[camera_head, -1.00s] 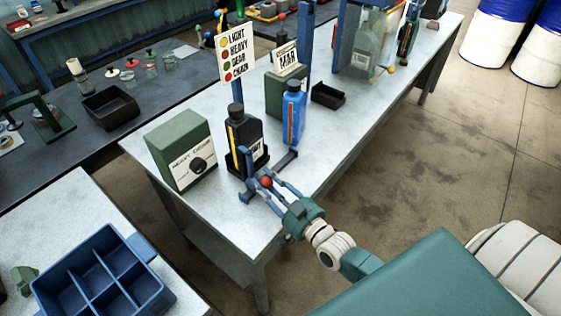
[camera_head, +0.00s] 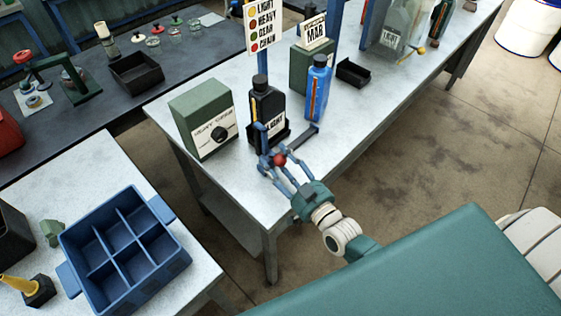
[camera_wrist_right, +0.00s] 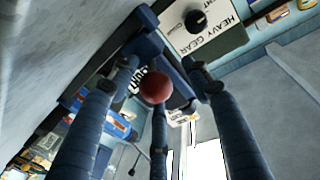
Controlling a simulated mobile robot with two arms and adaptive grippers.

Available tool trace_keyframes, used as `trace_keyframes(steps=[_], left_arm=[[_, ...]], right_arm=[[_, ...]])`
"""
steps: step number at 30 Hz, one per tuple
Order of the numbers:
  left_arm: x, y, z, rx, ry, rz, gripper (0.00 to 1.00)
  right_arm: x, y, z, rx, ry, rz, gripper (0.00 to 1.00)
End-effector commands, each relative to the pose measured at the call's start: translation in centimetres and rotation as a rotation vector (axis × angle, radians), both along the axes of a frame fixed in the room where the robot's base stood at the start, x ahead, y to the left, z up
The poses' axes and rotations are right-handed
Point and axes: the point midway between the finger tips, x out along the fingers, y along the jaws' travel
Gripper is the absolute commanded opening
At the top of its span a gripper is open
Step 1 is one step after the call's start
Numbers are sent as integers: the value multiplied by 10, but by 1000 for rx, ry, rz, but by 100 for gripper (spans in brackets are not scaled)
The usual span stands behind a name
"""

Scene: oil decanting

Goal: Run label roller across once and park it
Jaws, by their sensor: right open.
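A black bottle (camera_head: 266,105) with a white label stands upright on the pale workbench. The knob also shows in the right wrist view (camera_wrist_right: 155,87). My right gripper (camera_head: 276,163) is open, with its blue fingers spread around the knob; I cannot tell whether they touch it. The fingers hide part of the fitting. My left gripper is not in view.
A green box with a dial (camera_head: 205,118) stands left of the bottle. A blue bottle (camera_head: 318,88) and a black tray (camera_head: 353,72) are to the right. A blue divided crate (camera_head: 162,211) sits on the near left table.

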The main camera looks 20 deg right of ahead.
Motion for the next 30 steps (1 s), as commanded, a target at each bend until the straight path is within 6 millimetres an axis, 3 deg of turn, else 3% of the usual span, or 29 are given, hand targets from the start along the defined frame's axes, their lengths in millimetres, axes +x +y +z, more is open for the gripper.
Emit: trace_keyframes(steps=[5,18,24,30], left_arm=[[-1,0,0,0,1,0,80],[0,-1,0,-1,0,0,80],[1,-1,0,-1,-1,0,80],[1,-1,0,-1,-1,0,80]], right_arm=[[-15,-3,-1,-1,2,-1,48],[-100,-18,-1,-2,3,2,48],[-117,-21,0,-1,0,1,48],[-119,-22,1,-1,-1,1,48]])
